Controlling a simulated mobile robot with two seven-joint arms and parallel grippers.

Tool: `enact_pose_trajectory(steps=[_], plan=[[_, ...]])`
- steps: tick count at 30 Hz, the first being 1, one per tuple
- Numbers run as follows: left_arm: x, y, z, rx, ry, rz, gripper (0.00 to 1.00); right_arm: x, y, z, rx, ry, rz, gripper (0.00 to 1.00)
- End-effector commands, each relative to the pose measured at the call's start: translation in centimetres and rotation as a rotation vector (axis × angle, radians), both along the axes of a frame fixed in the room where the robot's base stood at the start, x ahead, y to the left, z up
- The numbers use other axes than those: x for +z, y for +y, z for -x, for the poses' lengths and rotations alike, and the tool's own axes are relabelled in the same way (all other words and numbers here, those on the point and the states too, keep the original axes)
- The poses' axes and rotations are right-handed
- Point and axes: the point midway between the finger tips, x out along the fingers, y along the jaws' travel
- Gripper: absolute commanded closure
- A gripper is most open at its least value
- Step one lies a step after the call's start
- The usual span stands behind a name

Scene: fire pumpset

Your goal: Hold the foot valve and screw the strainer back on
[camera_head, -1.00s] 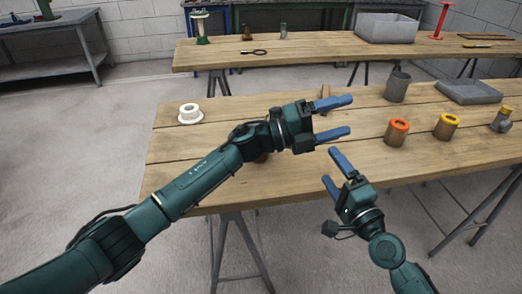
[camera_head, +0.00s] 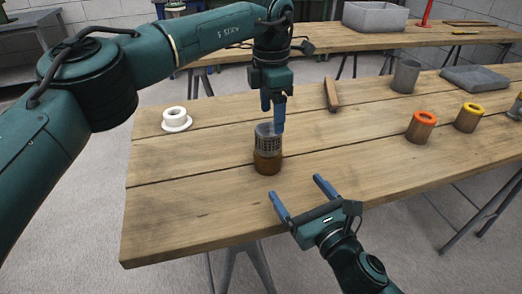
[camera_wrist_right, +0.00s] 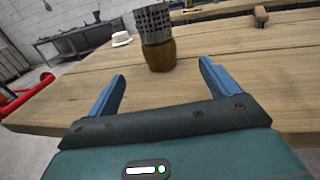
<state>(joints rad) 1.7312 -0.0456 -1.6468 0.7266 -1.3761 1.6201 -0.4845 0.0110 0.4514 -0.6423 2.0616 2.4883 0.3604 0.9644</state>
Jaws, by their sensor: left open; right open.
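The foot valve (camera_head: 267,164) is a short brown, brass-like body standing upright near the table's front edge. The grey perforated strainer (camera_head: 268,143) sits upright on top of it; I cannot tell whether the threads are engaged. In the right wrist view the strainer (camera_wrist_right: 153,22) and the foot valve (camera_wrist_right: 159,54) stand ahead, beyond the fingers. My left gripper (camera_head: 273,116) points down at the strainer's top, open, its fingertips overlapping the upper rim in the picture; contact is unclear. My right gripper (camera_head: 299,190) is open and empty in front of the valve, its fingers pointing toward it.
A white flanged ring (camera_head: 176,119) lies to the left. A wooden block (camera_head: 331,95) lies behind right. An orange-topped cylinder (camera_head: 421,126), a yellow-topped one (camera_head: 468,118), a grey cup (camera_head: 405,76) and a grey tray (camera_head: 474,79) stand at the right. The front left tabletop is clear.

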Motion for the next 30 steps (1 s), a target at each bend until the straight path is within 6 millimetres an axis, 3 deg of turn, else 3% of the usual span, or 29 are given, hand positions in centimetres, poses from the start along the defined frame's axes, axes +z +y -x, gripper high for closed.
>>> enact_pose_trajectory(steps=[16, 30], plan=[[0.2, 0.5, -0.1, 0.001, -0.008, -0.031, 0.27, -0.3, 0.5, -0.3, 0.006, 0.021, -0.022, 0.13], [0.2, 0.5, -0.1, 0.001, -0.007, -0.030, 0.27, -0.2, 4.3, -7.8, 0.006, 0.019, -0.022, 0.13]])
